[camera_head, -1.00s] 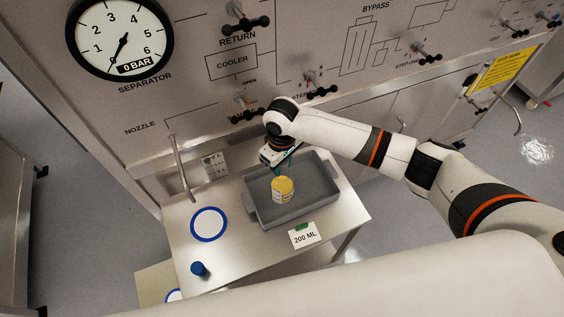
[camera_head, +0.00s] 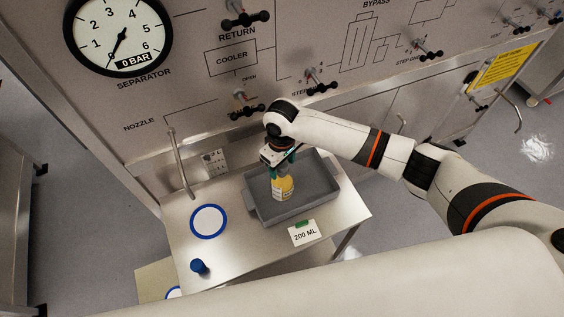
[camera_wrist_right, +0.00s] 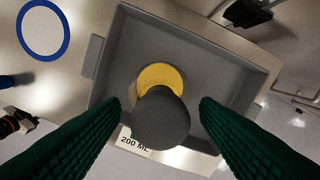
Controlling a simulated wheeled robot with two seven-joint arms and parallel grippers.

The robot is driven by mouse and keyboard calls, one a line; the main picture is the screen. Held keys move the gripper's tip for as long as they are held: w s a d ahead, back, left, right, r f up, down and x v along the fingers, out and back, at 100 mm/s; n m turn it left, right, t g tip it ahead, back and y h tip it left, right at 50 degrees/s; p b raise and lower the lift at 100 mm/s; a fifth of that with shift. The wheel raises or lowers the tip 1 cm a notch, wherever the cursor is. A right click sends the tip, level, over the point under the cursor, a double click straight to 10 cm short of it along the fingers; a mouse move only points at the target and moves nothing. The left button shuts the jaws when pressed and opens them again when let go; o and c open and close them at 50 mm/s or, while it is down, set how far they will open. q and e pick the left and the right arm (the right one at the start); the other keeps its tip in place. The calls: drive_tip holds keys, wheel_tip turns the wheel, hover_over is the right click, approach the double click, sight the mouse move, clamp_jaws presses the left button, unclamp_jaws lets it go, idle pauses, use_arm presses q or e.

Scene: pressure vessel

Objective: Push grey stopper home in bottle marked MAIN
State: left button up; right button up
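The yellow bottle (camera_head: 284,189) stands in the grey tray, with a white label whose writing I cannot read. In the right wrist view its round yellow top (camera_wrist_right: 158,75) shows behind the dark grey stopper (camera_wrist_right: 161,122). The stopper overlaps the bottle's top in that view; how deep it sits I cannot tell. My right gripper (camera_head: 280,172) is at the bottle's top. Its green fingers (camera_wrist_right: 160,108) are spread on either side of the stopper, with a visible gap at each side. In the head view the gripper hides the stopper. My left gripper is not in view.
The grey tray (camera_head: 322,196) sits on a steel table (camera_head: 236,258). A 200 ML card (camera_head: 304,233), a blue ring mark (camera_head: 208,222) and a small blue object (camera_head: 198,267) are also on the table. The panel with valves (camera_head: 200,100) rises behind it.

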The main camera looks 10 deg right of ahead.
wheel_tip(320, 180, up, 12)
drive_tip(key=b, duration=0.2)
idle(0.4)
idle(0.4)
